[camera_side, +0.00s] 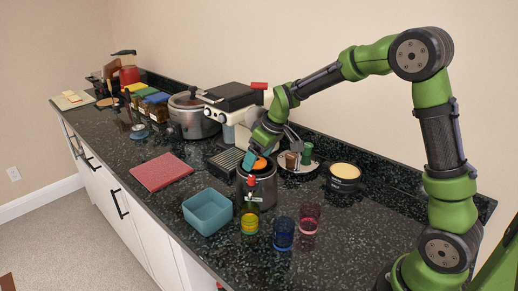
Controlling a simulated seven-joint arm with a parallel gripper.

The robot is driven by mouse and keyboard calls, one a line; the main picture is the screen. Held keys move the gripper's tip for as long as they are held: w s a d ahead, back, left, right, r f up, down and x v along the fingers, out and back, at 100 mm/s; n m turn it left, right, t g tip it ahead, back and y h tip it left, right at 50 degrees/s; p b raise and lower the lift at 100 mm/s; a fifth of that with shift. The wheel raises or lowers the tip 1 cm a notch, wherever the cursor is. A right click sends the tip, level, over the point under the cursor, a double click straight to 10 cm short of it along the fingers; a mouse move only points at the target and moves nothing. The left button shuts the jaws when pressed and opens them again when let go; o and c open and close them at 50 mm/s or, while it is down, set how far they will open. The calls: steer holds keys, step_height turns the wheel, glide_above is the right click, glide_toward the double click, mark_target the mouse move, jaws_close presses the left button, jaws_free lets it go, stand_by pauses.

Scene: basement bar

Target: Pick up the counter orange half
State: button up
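A small orange piece, which looks like the orange half (260,164), shows at the mouth of a steel canister (266,190) near the middle of the counter. My gripper (252,160) points down at the canister's mouth, with its teal fingertip right beside the orange piece. I cannot tell whether the fingers touch it or whether they are open or shut. The gripper hides part of the orange piece and of the canister's rim.
A teal bowl (208,213) and a red mat (161,171) lie left. An espresso machine (232,99) stands behind. The front right counter is clear.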

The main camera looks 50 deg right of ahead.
steer(key=c, duration=0.9)
steer(key=shift+c, duration=0.2)
